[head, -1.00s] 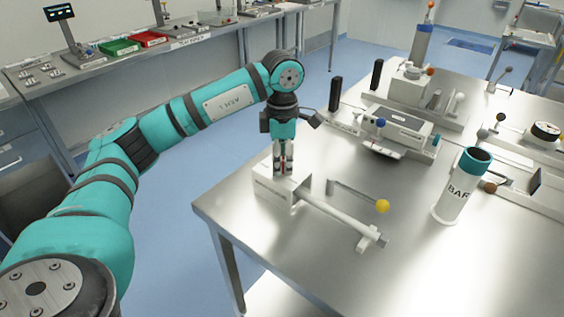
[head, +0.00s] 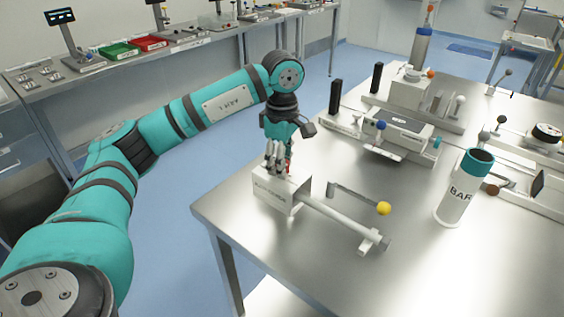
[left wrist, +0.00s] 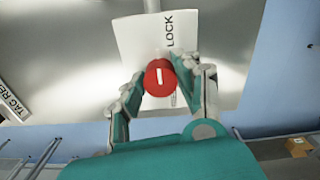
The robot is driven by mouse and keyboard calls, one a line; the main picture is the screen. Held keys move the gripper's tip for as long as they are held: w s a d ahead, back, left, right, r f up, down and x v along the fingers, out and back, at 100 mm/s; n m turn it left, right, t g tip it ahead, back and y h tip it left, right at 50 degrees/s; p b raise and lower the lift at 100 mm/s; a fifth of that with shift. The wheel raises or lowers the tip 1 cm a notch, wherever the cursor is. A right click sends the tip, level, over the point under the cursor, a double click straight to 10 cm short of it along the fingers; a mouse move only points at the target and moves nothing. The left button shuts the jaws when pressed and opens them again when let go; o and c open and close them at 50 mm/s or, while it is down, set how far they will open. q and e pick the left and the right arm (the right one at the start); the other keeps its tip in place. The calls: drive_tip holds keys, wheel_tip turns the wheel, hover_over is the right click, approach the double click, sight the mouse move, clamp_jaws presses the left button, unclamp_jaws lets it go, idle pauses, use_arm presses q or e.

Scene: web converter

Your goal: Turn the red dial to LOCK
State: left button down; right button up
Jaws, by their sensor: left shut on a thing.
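The red dial (left wrist: 160,84) sits on a white block (head: 282,196) near the front left corner of the steel table, and a bit of its red shows in the head view (head: 288,168). A short white line on the dial's face runs about straight up and down in the left wrist view. The word LOCK (left wrist: 170,29) is printed on the block's white top, above and slightly right of the dial there. My left gripper (left wrist: 160,80) reaches down from above and is shut on the dial, one finger on each side. My right gripper is not in view.
A bar with a yellow-knobbed lever (head: 383,208) extends right from the block. A white BAR cylinder (head: 456,195) stands farther right. Fixtures with knobs (head: 396,135) fill the table behind. A back bench holds green (head: 118,50) and red trays. Bare steel lies in front.

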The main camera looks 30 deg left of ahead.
use_arm(q)
drive_tip(key=shift+w+r, duration=0.1)
drive_tip(key=shift+r, duration=0.1)
drive_tip(key=c, duration=1.2)
unclamp_jaws()
drive_tip(key=shift+c, duration=0.2)
drive_tip(key=o, duration=0.3)
drive_tip(key=shift+w+f, duration=0.15)
drive_tip(key=shift+w, duration=0.05)
drive_tip(key=shift+s, duration=0.1)
